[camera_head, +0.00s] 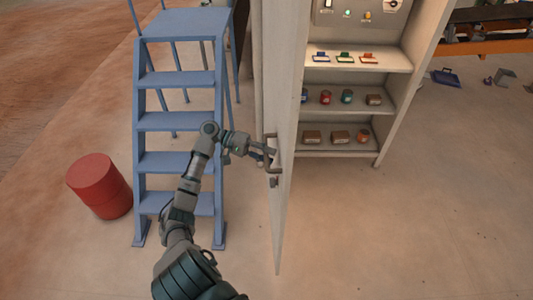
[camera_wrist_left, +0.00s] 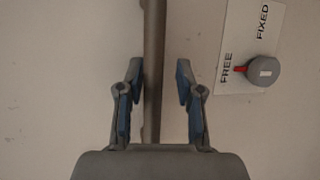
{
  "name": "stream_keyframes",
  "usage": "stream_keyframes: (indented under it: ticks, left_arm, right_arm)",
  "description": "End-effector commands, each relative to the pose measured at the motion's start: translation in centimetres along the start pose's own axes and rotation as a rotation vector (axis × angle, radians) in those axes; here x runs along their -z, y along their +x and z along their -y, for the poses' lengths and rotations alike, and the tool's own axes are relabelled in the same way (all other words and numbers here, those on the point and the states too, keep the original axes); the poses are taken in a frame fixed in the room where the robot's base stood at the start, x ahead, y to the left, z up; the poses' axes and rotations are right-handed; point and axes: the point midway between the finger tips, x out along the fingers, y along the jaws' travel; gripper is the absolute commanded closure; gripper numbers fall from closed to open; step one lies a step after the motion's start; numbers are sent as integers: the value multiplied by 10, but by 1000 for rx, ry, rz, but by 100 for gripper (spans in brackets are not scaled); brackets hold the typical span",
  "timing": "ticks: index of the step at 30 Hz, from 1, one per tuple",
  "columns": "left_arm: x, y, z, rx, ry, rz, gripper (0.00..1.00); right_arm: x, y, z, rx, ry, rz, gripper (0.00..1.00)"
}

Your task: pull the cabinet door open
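The cabinet door (camera_head: 290,90) stands swung open, nearly edge-on to me, and the shelves beside it are exposed. Its bar handle (camera_head: 273,165) is on the face toward the left. My left gripper (camera_head: 268,154) is at the handle. In the left wrist view the handle bar (camera_wrist_left: 154,40) runs upright between the two fingers of my left gripper (camera_wrist_left: 158,75). The fingers are apart, with gaps on both sides of the bar. A round knob (camera_wrist_left: 263,71) on a plate has its red mark toward FREE. My right gripper is not in view.
A blue step ladder (camera_head: 175,120) stands left of the door, close to my left arm. A red drum (camera_head: 98,185) is at the far left. Cabinet shelves (camera_head: 345,100) hold small items. The floor at the lower right is clear.

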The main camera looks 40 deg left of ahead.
Motion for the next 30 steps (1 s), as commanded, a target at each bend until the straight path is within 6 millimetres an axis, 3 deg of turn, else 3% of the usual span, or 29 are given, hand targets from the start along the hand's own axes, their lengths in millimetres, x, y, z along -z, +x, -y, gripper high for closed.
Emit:
stream_keyframes:
  ticks: [11,14,24,30]
  left_arm:
    - [1,-7,-4,-6,6,-6,57]
    - [2,-20,-4,-6,5,-8,57]
    - [3,-94,-2,-6,2,-7,57]
    - [3,-118,0,-4,2,-4,57]
  right_arm:
    - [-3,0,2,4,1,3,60]
    - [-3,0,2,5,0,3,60]
    - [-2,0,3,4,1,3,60]
    - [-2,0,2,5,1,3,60]
